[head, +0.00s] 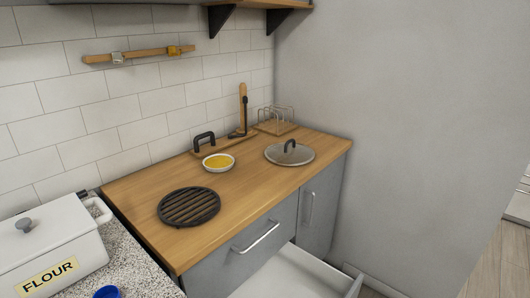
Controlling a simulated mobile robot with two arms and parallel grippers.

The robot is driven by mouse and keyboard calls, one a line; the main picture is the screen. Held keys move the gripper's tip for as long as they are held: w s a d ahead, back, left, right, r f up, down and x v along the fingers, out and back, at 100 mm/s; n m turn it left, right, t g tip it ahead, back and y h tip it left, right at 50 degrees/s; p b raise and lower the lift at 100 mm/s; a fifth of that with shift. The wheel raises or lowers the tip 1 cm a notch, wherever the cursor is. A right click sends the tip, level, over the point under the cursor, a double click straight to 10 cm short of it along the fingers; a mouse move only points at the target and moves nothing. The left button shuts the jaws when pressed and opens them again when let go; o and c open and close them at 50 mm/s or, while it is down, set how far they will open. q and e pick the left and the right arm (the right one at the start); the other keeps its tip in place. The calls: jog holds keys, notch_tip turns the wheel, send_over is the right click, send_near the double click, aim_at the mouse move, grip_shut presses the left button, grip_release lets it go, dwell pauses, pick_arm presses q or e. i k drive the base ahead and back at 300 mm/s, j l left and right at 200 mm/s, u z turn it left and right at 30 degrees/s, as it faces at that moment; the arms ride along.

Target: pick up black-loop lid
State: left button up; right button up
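A round lid (288,154) with a black loop handle lies on the wooden counter (243,186), toward its right end. The loop stands upright at the lid's middle. No gripper touches the lid, and neither of my grippers shows in the head view.
A small bowl with yellow contents (218,163) and a dark round grate (189,206) stand left of the lid. A wire rack (276,119) is behind it. An open drawer (295,274) juts out below the counter. A white flour container (52,248) stands at the left.

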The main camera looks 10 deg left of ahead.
aim_at(287, 153)
jog(key=i+l+u, duration=0.2)
jog(key=l+u, duration=0.15)
jog(key=l, duration=0.2)
jog(key=i+l+u, duration=0.2)
jog(key=l, duration=0.15)
jog(key=l+u, duration=0.15)
jog(key=l, duration=0.15)
jog(key=i+l, duration=0.05)
